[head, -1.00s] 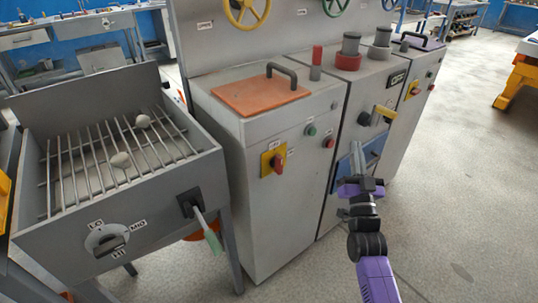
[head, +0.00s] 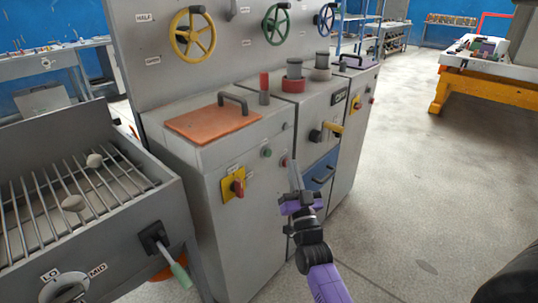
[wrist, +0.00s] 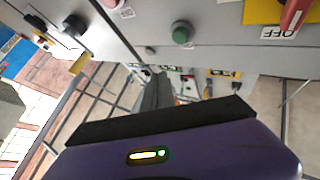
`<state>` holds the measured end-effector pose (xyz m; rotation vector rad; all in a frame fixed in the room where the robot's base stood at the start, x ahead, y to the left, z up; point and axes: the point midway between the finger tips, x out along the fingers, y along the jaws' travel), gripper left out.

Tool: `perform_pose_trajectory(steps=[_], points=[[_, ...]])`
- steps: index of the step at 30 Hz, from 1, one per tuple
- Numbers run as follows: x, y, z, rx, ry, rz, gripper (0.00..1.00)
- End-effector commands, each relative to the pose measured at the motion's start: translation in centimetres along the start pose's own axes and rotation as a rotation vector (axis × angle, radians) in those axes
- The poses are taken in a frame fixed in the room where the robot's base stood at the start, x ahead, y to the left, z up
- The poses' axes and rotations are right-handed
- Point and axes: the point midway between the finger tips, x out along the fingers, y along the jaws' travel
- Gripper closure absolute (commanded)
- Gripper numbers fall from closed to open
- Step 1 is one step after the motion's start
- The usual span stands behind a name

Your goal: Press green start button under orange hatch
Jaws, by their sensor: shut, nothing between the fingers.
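The orange hatch (head: 213,118), with a dark handle, lies closed on top of the left grey cabinet. The green button (head: 266,152) is on that cabinet's front, below and right of the hatch. It also shows in the wrist view (wrist: 182,32), uncovered. My gripper (head: 293,164) is shut and empty, its fingers pointing up in front of the cabinet, right of and slightly below the green button. In the wrist view the fingers (wrist: 157,88) appear below the button, apart from it.
A red switch on a yellow plate (head: 234,185) is left of and below the green button. A yellow-handled lever (head: 332,128) and a blue drawer (head: 320,172) are to the right. A grill (head: 80,205) stands left.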

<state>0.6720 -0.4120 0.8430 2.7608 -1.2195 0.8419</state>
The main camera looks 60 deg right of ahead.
Motion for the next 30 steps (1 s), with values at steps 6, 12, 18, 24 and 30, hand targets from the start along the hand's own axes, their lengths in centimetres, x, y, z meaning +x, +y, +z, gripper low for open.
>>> perform_pose_trajectory(steps=[6, 12, 18, 24, 30], points=[[2.1, -1.4, 1.4, 0.001, 0.001, 0.0, 1.0], [3.3, -2.3, 2.5, 0.0, 0.0, 0.001, 1.0], [3.7, -2.7, 2.8, -0.001, 0.0, 0.001, 1.0], [3.8, -2.7, 2.8, -0.001, 0.0, 0.001, 1.0], [3.8, -2.7, 2.8, -0.001, 0.0, 0.001, 1.0]])
